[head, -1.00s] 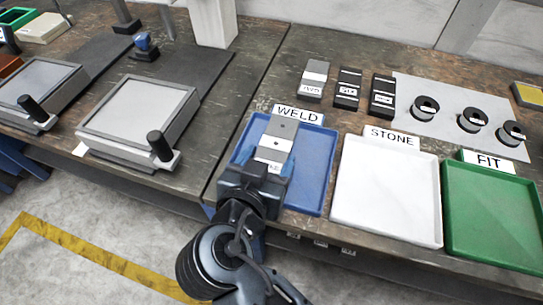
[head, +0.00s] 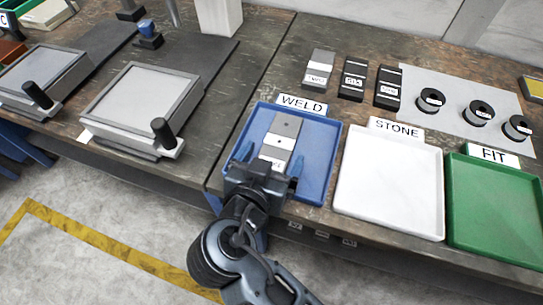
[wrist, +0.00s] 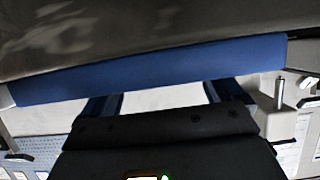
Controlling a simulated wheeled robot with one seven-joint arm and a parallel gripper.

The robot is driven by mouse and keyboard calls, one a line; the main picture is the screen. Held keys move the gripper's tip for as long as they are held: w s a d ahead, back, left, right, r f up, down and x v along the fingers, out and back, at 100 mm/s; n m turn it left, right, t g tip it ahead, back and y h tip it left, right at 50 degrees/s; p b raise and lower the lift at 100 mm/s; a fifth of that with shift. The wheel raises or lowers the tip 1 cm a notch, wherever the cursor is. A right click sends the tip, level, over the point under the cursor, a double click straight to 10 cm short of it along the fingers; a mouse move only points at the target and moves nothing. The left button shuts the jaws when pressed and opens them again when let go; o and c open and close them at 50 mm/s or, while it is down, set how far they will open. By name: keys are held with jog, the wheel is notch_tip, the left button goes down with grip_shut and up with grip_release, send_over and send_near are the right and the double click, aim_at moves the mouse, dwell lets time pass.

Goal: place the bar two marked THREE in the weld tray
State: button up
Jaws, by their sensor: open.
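A grey bar (head: 284,127) with a white band and a white label lies in the blue weld tray (head: 319,165), left of its middle. The lettering on its label is too small to read. My gripper (head: 268,169) is at the tray's front edge with its fingers apart, on either side of the bar's near end in the head view. I cannot tell whether the fingers touch the bar. In the wrist view the fingers (wrist: 160,100) are spread with nothing seen between them, and the bar does not show there.
The white STONE tray (head: 389,190) and green FIT tray (head: 494,205) stand to the right. Behind are a grey bar (head: 319,66), two black bars (head: 352,77) and several black rings on a grey mat (head: 455,85). Framed plates (head: 140,95) with black knobs are at left.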

jog(key=v, duration=1.2)
jog(key=shift+b, duration=0.3)
jog(key=shift+d+r, duration=0.1)
